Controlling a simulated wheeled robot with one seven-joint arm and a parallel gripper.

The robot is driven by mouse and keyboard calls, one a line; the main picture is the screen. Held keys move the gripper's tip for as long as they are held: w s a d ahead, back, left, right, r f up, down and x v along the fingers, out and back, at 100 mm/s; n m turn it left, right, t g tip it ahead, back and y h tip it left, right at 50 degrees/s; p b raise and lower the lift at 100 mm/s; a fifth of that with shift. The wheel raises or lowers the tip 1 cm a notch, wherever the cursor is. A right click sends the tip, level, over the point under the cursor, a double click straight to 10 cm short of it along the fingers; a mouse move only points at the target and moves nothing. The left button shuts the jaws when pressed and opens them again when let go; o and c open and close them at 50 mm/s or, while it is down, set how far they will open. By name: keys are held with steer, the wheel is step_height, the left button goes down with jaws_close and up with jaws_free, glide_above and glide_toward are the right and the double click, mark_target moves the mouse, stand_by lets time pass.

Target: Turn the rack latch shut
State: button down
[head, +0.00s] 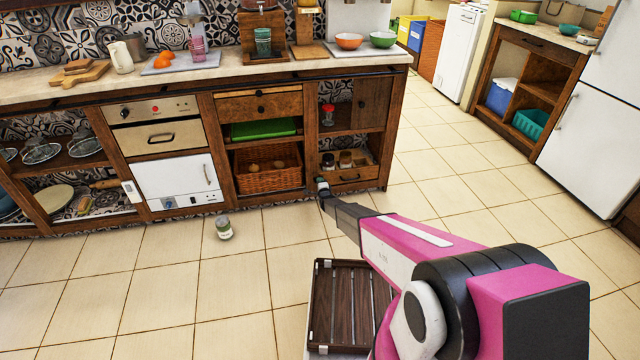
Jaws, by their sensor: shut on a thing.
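My gripper (323,192) is at the end of my outstretched arm, low at the right end of the counter, by the edge of the lower right shelf. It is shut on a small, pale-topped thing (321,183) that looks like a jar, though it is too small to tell. I cannot make out a rack latch in this view. A dark slatted wooden rack or tray (317,305) with metal corners lies low in front, partly hidden by my arm. The lower right shelf holds a drawer-like wooden box (352,175) with small jars (345,158).
A lidded jar (224,228) stands on the floor left of my gripper. A wicker basket (267,169) and green tray (263,129) fill the neighbouring bay. A red-lidded jar (328,115) is on the upper shelf. The tiled floor on the right is clear.

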steer(key=shift+w, duration=0.1)
stand_by(0.3)
steer(key=c, duration=1.2)
jaws_free()
steer(key=v, duration=1)
steer(key=shift+s, duration=0.4)
steer(key=shift+d, duration=0.1)
